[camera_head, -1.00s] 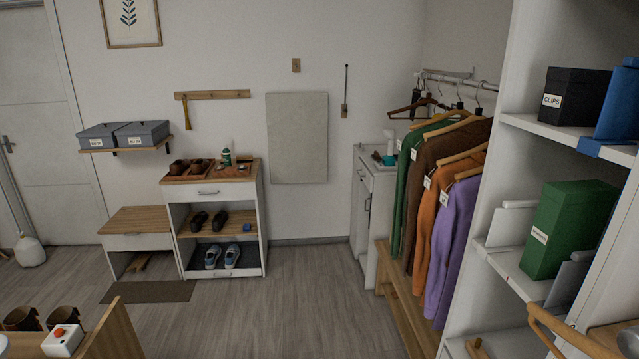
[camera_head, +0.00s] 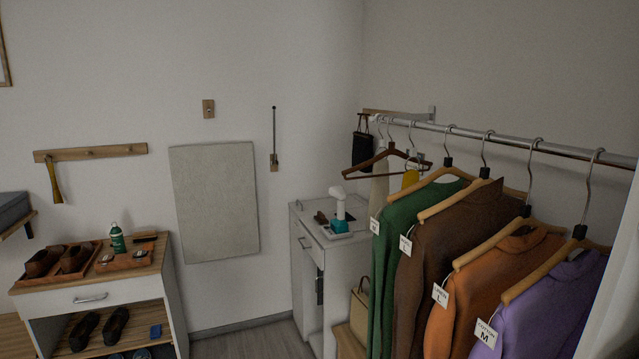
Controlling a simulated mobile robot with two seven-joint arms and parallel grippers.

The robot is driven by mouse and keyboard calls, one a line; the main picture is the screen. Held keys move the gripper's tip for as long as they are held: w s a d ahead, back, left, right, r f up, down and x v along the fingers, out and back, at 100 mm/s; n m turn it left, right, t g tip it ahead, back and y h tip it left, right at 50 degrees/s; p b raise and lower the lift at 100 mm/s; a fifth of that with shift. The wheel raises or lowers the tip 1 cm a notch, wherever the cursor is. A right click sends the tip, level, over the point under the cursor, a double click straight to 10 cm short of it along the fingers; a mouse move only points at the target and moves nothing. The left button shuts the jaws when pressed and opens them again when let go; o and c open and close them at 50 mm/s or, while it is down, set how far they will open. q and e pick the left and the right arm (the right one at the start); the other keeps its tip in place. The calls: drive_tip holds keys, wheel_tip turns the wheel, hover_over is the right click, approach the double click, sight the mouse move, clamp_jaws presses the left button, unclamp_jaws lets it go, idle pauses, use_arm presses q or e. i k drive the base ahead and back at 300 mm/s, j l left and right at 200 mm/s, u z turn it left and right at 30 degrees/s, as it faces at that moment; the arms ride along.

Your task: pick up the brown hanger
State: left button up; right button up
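The brown hanger (camera_head: 384,161) is dark reddish-brown and empty. It hangs by its metal hook from the metal rail (camera_head: 470,133), near the rail's far left end. A black bag (camera_head: 362,150) hangs just behind it to the left. A light garment and a small yellow item (camera_head: 410,179) show behind and below it. To its right hang green, brown, orange and purple sweaters on light wooden hangers. Neither of my grippers shows in the head view.
A white cabinet (camera_head: 305,255) with a white and teal item (camera_head: 339,212) on top stands below left of the hanger. The green sweater (camera_head: 392,245) hangs close on its right. A shoe cabinet (camera_head: 60,292) stands at left. The floor between the cabinets is clear.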

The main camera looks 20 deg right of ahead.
sight(393, 150)
drive_tip(key=i+z, duration=0.15)
drive_tip(key=i, duration=0.4)
drive_tip(key=i+j+z, duration=0.1)
drive_tip(key=i, duration=0.4)
drive_tip(key=i+j+z, duration=0.15)
drive_tip(key=i, duration=0.35)
drive_tip(key=i+j+z, duration=0.15)
drive_tip(key=i+z, duration=0.2)
drive_tip(key=i+j+z, duration=0.65)
drive_tip(key=k+l, duration=0.1)
